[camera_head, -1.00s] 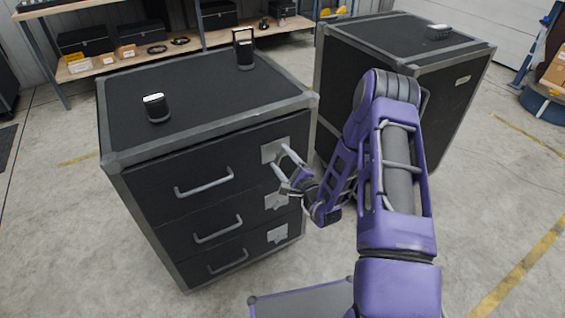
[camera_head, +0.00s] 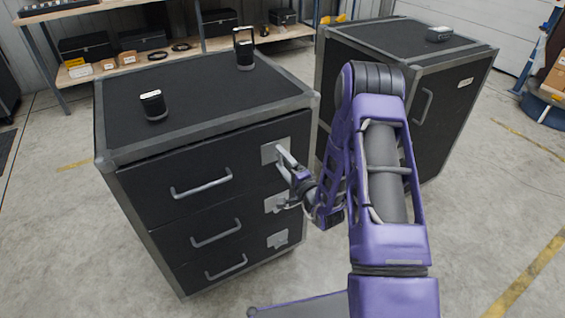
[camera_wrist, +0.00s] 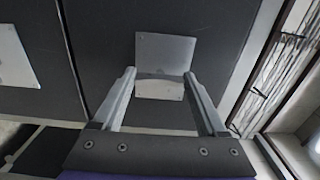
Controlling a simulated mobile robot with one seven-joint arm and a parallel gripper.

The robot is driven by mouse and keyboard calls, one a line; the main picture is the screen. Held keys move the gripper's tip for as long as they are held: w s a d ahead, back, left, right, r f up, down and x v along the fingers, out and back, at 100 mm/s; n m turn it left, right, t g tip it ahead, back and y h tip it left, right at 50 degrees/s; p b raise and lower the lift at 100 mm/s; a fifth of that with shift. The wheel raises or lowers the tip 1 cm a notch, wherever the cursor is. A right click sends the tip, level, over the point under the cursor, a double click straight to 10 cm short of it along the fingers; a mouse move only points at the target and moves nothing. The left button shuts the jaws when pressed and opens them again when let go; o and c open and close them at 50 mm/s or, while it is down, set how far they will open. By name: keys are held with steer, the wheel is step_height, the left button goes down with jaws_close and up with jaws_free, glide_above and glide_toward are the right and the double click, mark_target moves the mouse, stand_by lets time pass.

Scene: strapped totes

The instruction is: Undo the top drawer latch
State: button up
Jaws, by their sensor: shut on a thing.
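The black drawer cabinet (camera_head: 130,185) has three drawers, each with a grey bar handle and a metal latch plate at its right end. The top drawer latch (camera_head: 269,154) is at the upper right of the front, partly hidden by my gripper (camera_head: 284,160). My gripper is at this latch, its fingers pointing into the drawer front. In the wrist view the silver latch plate (camera_wrist: 166,55) lies between the fingertips of my gripper (camera_wrist: 160,78), which is shut on the latch. Exactly how the fingertips meet the latch is hard to see. The top drawer is closed.
The middle latch (camera_head: 276,202) and bottom latch (camera_head: 277,240) sit below. Two small black devices (camera_head: 153,105) (camera_head: 245,56) stand on the cabinet top. A second black cabinet (camera_head: 440,110) stands close behind my arm. Open floor lies to the right.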

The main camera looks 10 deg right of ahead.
stand_by(0.4)
steer(key=o, duration=1.3)
steer(key=v, duration=1.7)
steer(key=shift+s, duration=0.2)
